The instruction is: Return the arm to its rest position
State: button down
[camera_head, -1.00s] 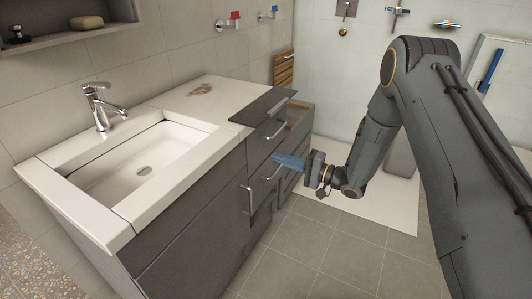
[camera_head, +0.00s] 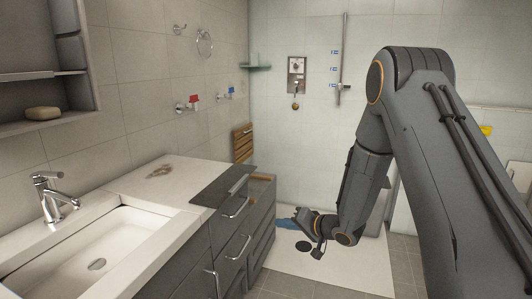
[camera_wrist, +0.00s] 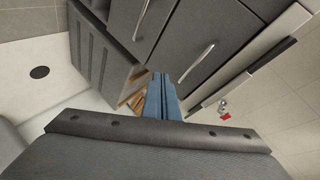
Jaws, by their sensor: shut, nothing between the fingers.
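My arm reaches in from the right of the head view and bends down at its elbow. My gripper (camera_head: 284,224) is at its lower end, with blue fingers pointing left toward the drawer fronts of the grey vanity (camera_head: 232,232). In the wrist view the blue fingers (camera_wrist: 161,88) lie together, shut, with nothing between them. They point toward the grey drawer fronts and handles, and I cannot tell the exact gap.
The white sink (camera_head: 95,262) with a chrome faucet (camera_head: 50,196) is at the left. An opening with a wooden inside (camera_wrist: 130,92) shows at the vanity. A white shower floor (camera_head: 340,266) with a dark drain (camera_head: 303,246) lies beyond. Red (camera_head: 193,99) and blue (camera_head: 231,90) items hang on the wall.

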jog(key=s+d+r+n+g+h+p, duration=0.1)
jog(key=s+d+r+h, duration=0.3)
jog(key=d, duration=0.3)
jog(key=s+d+r+g+h+p, duration=0.1)
jog(key=s+d+r+h, duration=0.2)
jog(key=s+d+h, duration=0.3)
jog(key=s+r+n+g+p, duration=0.1)
jog(key=s+r+g, duration=0.1)
jog(key=s, duration=1)
jog(key=s+r+g+p, duration=0.1)
jog(key=s+r+g, duration=0.2)
jog(key=s, duration=1)
jog(key=shift+s+d+r+n+g+y, duration=0.2)
jog(key=shift+d+n+g+y, duration=0.15)
jog(key=shift+g, duration=0.75)
jog(key=shift+w, duration=0.1)
